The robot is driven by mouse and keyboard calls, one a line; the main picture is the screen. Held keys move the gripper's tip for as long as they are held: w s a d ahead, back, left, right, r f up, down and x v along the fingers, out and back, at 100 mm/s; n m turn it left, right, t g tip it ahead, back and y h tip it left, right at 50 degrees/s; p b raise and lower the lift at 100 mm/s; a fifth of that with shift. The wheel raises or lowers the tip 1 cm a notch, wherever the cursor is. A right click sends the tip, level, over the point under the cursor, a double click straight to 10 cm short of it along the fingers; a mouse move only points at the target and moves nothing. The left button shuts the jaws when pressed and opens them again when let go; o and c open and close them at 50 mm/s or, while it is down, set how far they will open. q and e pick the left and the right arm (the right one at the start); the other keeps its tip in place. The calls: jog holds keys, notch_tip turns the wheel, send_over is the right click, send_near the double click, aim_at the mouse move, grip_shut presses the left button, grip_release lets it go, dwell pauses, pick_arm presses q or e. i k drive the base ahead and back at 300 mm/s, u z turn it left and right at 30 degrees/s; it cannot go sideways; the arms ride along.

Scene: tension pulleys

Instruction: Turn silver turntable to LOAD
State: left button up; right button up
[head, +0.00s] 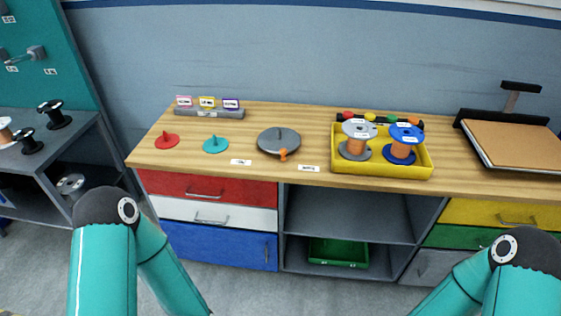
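The silver turntable (270,142) is a round grey disc with a small upright handle, lying on the wooden workbench near its front edge. An orange pointer (283,154) sticks out at its front, aimed toward the front edge and slightly right. One small white label (241,162) lies to its front left and another white label (308,168) to its front right. Their print is too small to read. The pointer sits between the two labels. Only bent parts of my two arms show at the bottom left and bottom right; both grippers are out of view.
A teal disc (215,145) and a red disc (166,141) lie left of the turntable. A yellow tray (382,170) with two spools stands close on its right. A card holder (209,113) is behind, left. A cork board (515,146) lies far right. The bench front is clear.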

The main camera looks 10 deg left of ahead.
aim_at(282, 141)
jog(key=u, duration=0.05)
jog(key=i, duration=1)
jog(key=z, duration=0.5)
